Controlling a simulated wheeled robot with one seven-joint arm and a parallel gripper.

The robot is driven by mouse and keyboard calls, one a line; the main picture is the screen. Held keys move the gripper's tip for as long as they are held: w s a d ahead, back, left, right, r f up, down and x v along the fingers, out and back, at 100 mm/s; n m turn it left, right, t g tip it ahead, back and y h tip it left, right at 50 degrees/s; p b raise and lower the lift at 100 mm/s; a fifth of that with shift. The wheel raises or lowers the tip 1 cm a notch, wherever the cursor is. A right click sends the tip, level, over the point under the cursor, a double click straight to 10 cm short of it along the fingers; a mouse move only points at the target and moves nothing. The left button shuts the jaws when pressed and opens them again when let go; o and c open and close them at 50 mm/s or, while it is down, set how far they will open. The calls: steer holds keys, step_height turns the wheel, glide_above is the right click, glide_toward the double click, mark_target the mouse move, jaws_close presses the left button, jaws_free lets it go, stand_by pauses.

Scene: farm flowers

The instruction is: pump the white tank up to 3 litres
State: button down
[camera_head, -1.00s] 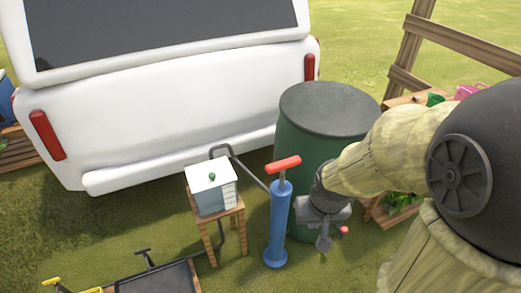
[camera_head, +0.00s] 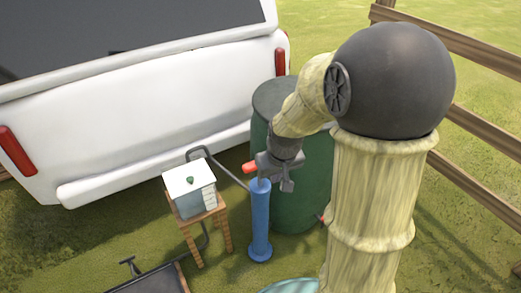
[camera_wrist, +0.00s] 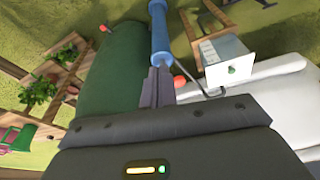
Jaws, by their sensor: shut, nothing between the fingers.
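The white tank (camera_head: 190,177) has a green knob on its lid and stands on a small wooden stand; it also shows in the wrist view (camera_wrist: 226,60). Its level cannot be read. A blue upright pump (camera_head: 260,222) stands to its right, joined by a dark hose. One end of the pump's red handle (camera_head: 249,168) shows; my gripper (camera_head: 265,178) hides the rest. My gripper is shut and empty at the pump's top. In the wrist view my fingers (camera_wrist: 158,72) lie beside the blue pump body (camera_wrist: 160,32) and the red handle end (camera_wrist: 181,82); contact is unclear.
A large green barrel (camera_head: 310,200) stands right behind the pump and my gripper. A white vehicle (camera_head: 150,135) is behind the tank. A dark tray-like thing (camera_head: 150,281) lies at the front left. A wooden fence (camera_head: 480,120) runs on the right.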

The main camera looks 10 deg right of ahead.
steer(key=w+d+r+n+p, duration=0.1)
steer(key=w+p, duration=0.3)
steer(key=w, duration=1.3)
steer(key=shift+r+n+y, duration=0.4)
steer(key=shift+r+n, duration=0.15)
steer(key=shift+n, duration=0.05)
steer(key=shift+f, duration=0.1)
steer(key=x, duration=0.6)
steer(key=p+x, duration=0.1)
steer(key=x, duration=0.6)
steer(key=shift+s+d+f, duration=0.1)
steer(key=shift+d+f, duration=0.1)
steer(key=shift+f, duration=0.15)
steer(key=shift+s+a, duration=0.1)
step_height(320, 180, down, 10)
steer(key=b, duration=0.5)
steer(key=shift+r, duration=0.1)
steer(key=shift+s, duration=0.1)
